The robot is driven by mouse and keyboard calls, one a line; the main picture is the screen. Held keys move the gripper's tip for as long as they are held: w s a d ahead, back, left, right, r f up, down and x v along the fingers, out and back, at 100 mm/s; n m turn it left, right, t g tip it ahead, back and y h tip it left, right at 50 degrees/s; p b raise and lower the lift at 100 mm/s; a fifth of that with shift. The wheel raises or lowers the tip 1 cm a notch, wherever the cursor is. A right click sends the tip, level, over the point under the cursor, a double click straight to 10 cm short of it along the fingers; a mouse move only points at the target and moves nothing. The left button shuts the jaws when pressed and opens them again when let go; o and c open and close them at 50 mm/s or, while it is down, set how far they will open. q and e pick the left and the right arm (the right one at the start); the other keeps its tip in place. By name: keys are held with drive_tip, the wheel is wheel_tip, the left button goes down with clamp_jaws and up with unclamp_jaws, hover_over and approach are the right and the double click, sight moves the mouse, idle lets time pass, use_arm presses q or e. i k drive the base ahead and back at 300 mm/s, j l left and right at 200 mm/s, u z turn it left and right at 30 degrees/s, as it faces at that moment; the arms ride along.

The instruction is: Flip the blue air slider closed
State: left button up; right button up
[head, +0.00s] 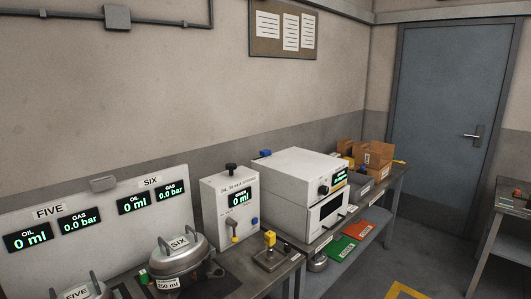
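Two small blue parts show, and I cannot tell which is the air slider or whether it is open or closed. One blue part (265,153) sits on the top left edge of the white oven-like box (290,168). The other blue part (254,221) is low on the right of the white oil machine (224,187), which also has a black knob on top and a yellow-tipped lever on its front. Neither of my grippers is in view.
A lidded pot labelled SIX (183,262) and another labelled FIVE (80,294) stand in front of a white display panel (104,210). A yellow-topped fixture (270,240) stands near the bench edge. Cardboard boxes (377,157) are at the far end. Open floor lies at right.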

sight(264, 153)
drive_tip(key=i+l+u, duration=0.4)
drive_tip(key=i+l, duration=0.3)
drive_tip(key=i+l+u, duration=0.25)
drive_tip(key=l, duration=0.2)
drive_tip(key=i+l+u, duration=0.2)
drive_tip(key=i+l, duration=0.15)
drive_tip(key=l, duration=0.15)
